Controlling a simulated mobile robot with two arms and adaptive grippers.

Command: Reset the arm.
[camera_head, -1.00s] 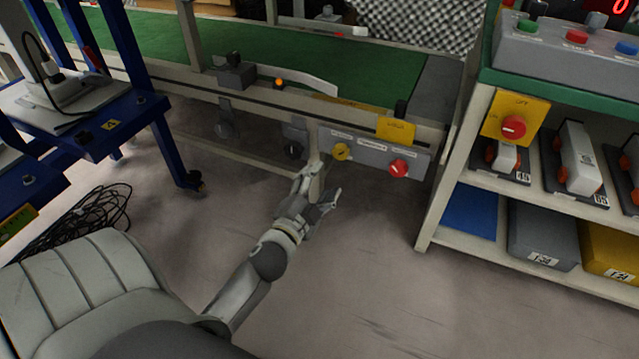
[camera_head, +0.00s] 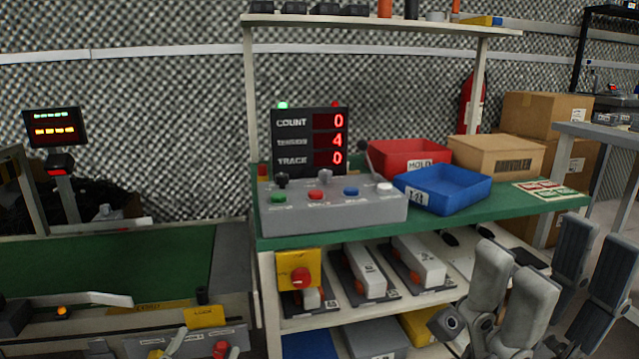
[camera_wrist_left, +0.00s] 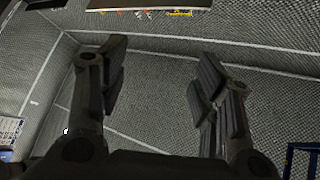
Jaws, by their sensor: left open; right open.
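My left gripper (camera_head: 515,272) is at the lower right of the head view, its pale fingers pointing up and apart. It stands in front of the shelf unit with nothing between its fingers. In the left wrist view my left gripper (camera_wrist_left: 156,72) shows two dark, widely spread fingers against the patterned foam wall. My right gripper (camera_head: 598,250) is beside it at the right edge, also fingers up, open and empty. Most of both arms is outside the head view.
A conveyor (camera_head: 120,262) is at left. A side table (camera_head: 605,135) stands at right.

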